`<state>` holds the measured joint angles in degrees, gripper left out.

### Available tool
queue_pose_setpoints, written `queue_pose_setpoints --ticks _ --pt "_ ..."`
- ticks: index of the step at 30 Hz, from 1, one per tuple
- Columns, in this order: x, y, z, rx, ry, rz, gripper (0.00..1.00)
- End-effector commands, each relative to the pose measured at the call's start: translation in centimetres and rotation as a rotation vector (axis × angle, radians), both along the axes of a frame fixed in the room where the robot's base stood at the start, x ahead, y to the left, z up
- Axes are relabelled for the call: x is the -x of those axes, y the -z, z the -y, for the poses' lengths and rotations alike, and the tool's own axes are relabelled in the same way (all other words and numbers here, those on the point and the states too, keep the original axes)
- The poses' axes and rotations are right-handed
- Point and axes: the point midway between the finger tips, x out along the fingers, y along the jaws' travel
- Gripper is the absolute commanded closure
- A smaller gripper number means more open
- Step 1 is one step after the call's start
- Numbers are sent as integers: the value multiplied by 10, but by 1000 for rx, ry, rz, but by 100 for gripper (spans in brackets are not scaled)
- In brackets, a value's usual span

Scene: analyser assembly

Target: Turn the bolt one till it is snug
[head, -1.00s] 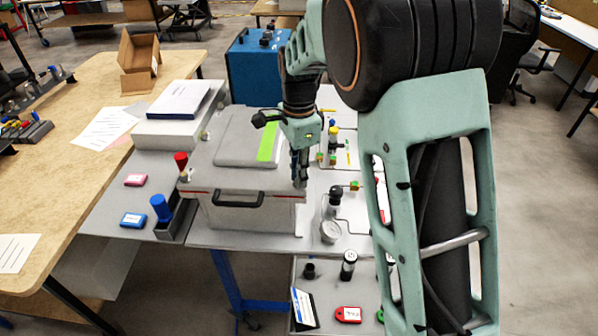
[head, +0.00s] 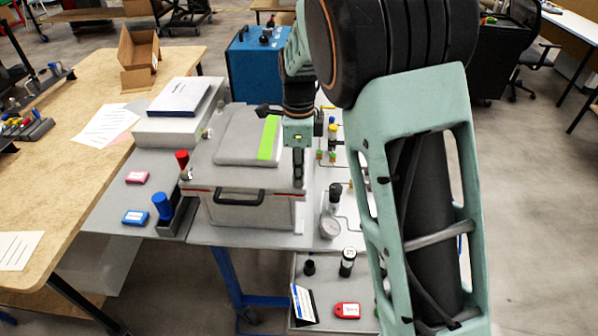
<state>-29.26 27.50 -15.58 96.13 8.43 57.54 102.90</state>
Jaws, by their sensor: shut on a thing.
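My gripper (head: 298,178) points straight down at the front right corner of the grey analyser box's lid (head: 205,183). Its fingers are closed on bolt one at that corner. The bolt itself is hidden by the fingers, so I cannot see how deep it sits. The box (head: 245,217) has a black handle (head: 239,198) on its front and a raised grey panel with a green stripe (head: 267,138) on top. Small fittings show at the lid's left corners, one at the front left (head: 187,175).
A red-topped tool (head: 182,160) and a blue-topped tool (head: 162,207) stand left of the box. White boxes (head: 180,115) stand behind left. A lower shelf holds small parts.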

Motion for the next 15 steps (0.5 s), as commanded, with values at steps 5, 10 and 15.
queue_pose_setpoints --ticks 5,10,15 --pt "-2 -2 -2 -4 -1 6 100" --pt "-2 -2 -2 -4 -2 6 77" --pt "-1 -1 -1 -2 -2 3 68"
